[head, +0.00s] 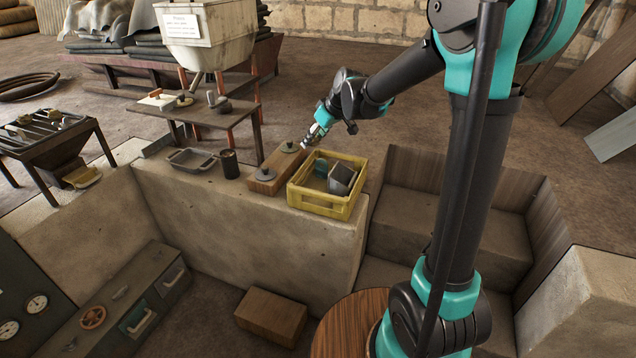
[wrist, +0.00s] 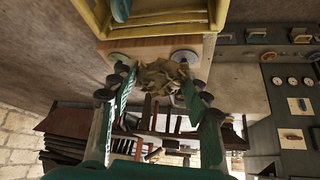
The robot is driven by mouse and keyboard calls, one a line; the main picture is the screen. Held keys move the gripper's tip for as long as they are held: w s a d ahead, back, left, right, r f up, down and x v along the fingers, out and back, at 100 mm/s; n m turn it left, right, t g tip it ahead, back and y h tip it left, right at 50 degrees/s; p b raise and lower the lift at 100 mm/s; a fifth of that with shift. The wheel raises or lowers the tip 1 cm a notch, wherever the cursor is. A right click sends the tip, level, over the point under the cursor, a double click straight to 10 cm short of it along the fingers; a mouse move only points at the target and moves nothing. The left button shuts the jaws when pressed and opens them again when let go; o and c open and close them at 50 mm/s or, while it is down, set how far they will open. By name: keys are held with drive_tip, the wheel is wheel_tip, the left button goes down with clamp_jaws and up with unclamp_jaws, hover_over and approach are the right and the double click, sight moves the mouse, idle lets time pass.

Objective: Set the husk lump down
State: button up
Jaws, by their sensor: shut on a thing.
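The husk lump (wrist: 163,77) is a ragged brown-tan bundle of dry flakes. In the wrist view it sits between the two green fingers of my gripper (wrist: 157,82), which is shut on it. The lump is too small or hidden to make out there. In the wrist view the wooden box (wrist: 150,46) appears beyond the lump, and I cannot tell whether they touch.
A yellow crate (head: 322,206) holding a grey container stands right of the box on the stone ledge (head: 250,225). A dark cup (head: 229,164) and grey tray (head: 192,160) stand to its left. A hopper (head: 199,38) with a paper sign and a small table (head: 195,114) stand behind.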

wheel_tip(320, 180, down, 17)
drive_tip(key=shift+r, duration=0.2)
drive_tip(key=shift+f, duration=0.6)
idle(0.3)
drive_tip(key=o, duration=0.7)
drive_tip(key=shift+r, duration=0.6)
drive_tip(key=v, duration=1.2)
drive_tip(key=s+d+f+m+h, duration=0.1)
drive_tip(key=s+d+m, duration=0.2)
drive_tip(key=s+d, duration=0.3)
drive_tip(key=s+d+f+m+h, duration=0.2)
drive_tip(key=s+d, duration=0.4)
drive_tip(key=s, duration=0.4)
drive_tip(key=s+d+f+m+h, duration=0.2)
drive_tip(key=s+d+m, duration=0.2)
drive_tip(key=s, duration=0.5)
drive_tip(key=shift+s+d+f+m, duration=0.1)
drive_tip(key=shift+d+m, duration=0.3)
drive_tip(key=shift+d, duration=0.65)
